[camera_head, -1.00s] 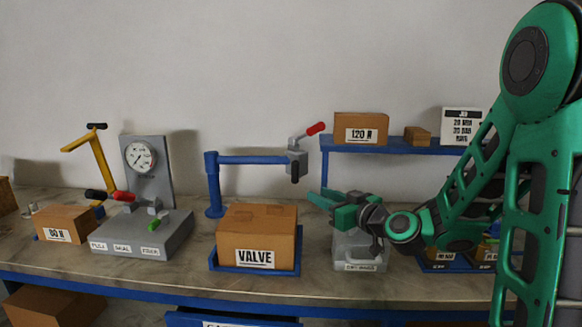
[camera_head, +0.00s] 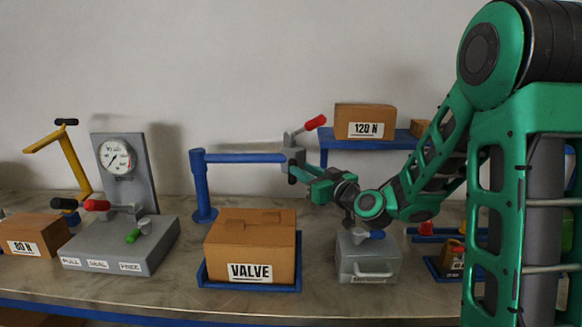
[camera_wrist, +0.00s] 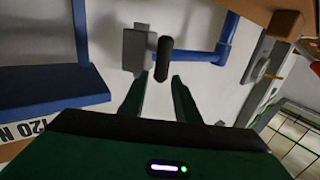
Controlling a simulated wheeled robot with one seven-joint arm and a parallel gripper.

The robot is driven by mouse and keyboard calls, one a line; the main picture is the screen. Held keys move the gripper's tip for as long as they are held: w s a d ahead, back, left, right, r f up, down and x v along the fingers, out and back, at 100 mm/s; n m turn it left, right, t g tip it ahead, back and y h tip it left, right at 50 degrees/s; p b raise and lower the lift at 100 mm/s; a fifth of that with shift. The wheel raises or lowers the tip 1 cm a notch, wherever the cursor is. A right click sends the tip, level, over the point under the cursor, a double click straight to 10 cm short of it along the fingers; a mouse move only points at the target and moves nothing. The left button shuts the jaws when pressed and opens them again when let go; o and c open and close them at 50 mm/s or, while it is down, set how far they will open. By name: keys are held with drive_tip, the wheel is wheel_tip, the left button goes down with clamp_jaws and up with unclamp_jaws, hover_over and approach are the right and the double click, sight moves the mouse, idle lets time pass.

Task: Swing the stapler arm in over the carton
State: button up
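The stapler arm (camera_head: 240,158) is a blue horizontal bar on a blue post, with a grey head (camera_head: 293,158) carrying a red lever and a black handle. The head hangs to the right of the carton, not over it. The carton (camera_head: 250,251), labelled VALVE, sits on the bench below. My gripper (camera_head: 304,175) is at the head's lower right. In the wrist view, my gripper's fingers (camera_wrist: 161,80) are apart, with the black handle (camera_wrist: 163,58) lined up between their tips. I cannot tell whether they touch it. The grey head (camera_wrist: 136,50) shows beside the handle.
The carton stands in a blue tray (camera_head: 249,288). A grey toolbox (camera_head: 369,262) stands below my gripper. A blue shelf (camera_head: 365,143) with a 120 N box (camera_head: 364,121) is behind at right. A gauge stand (camera_head: 120,243) and an 80 N box (camera_head: 33,234) are at left.

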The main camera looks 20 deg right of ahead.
drive_tip(key=x, duration=0.6)
drive_tip(key=shift+w+a, duration=0.1)
drive_tip(key=shift+a, duration=0.05)
clamp_jaws()
